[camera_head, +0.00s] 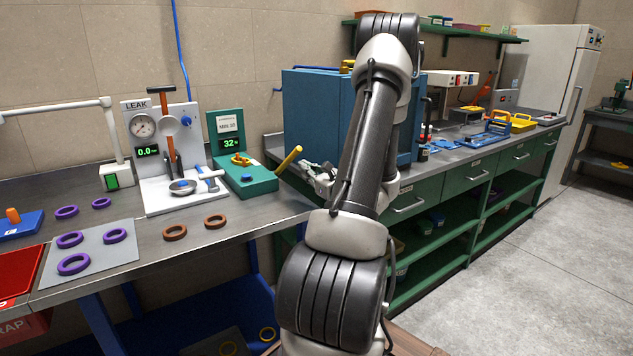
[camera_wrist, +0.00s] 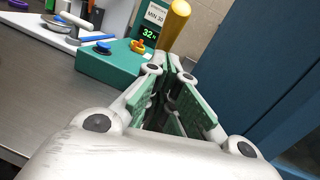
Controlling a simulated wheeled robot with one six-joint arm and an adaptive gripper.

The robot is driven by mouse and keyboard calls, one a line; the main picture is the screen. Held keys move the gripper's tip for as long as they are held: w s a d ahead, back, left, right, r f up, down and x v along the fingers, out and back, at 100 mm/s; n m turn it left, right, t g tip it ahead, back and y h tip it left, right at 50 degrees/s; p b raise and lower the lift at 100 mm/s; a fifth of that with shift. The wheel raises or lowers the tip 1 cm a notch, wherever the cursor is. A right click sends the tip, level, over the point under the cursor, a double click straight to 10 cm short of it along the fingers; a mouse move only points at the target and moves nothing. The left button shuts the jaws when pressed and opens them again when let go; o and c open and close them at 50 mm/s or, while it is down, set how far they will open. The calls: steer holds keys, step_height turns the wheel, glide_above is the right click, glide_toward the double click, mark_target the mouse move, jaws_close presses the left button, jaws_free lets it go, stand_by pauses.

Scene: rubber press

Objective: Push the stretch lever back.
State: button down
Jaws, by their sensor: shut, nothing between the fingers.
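The green stretch tester (camera_head: 247,178) stands on the bench, with a back panel whose display reads about 32. Its yellow-handled lever (camera_head: 288,160) leans out to the right over the tester's right end. In the wrist view the yellow lever (camera_wrist: 174,25) rises just beyond the fingertips. My gripper (camera_head: 308,168) is shut and empty, just right of the lever; it also shows in the wrist view (camera_wrist: 168,66). I cannot tell whether the fingertips touch the lever. The lever's lower end is hidden behind the fingers in the wrist view.
A white leak tester (camera_head: 160,150) stands left of the stretch tester. Purple rings (camera_head: 74,264) and brown rings (camera_head: 175,232) lie on the left bench. The bench front by the tester is clear.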

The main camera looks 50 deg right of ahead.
steer(key=shift+w+r, duration=0.55)
steer(key=shift+w, duration=0.05)
steer(key=shift+r, duration=0.1)
steer(key=w+r+g, duration=0.2)
steer(key=w+d+r+g, duration=0.1)
steer(key=w+r, duration=0.1)
steer(key=r, duration=0.1)
steer(key=w+r+g, duration=0.2)
steer(key=w+r, duration=0.1)
steer(key=shift+d+r+m+g+y, duration=0.15)
steer(key=shift+d+m+g+y, duration=0.15)
steer(key=shift+y, duration=0.1)
steer(key=w+d+r, duration=0.2)
steer(key=w+r, duration=0.1)
steer(key=w, duration=0.7)
steer(key=shift+w+d, duration=0.2)
steer(key=shift+d, duration=0.05)
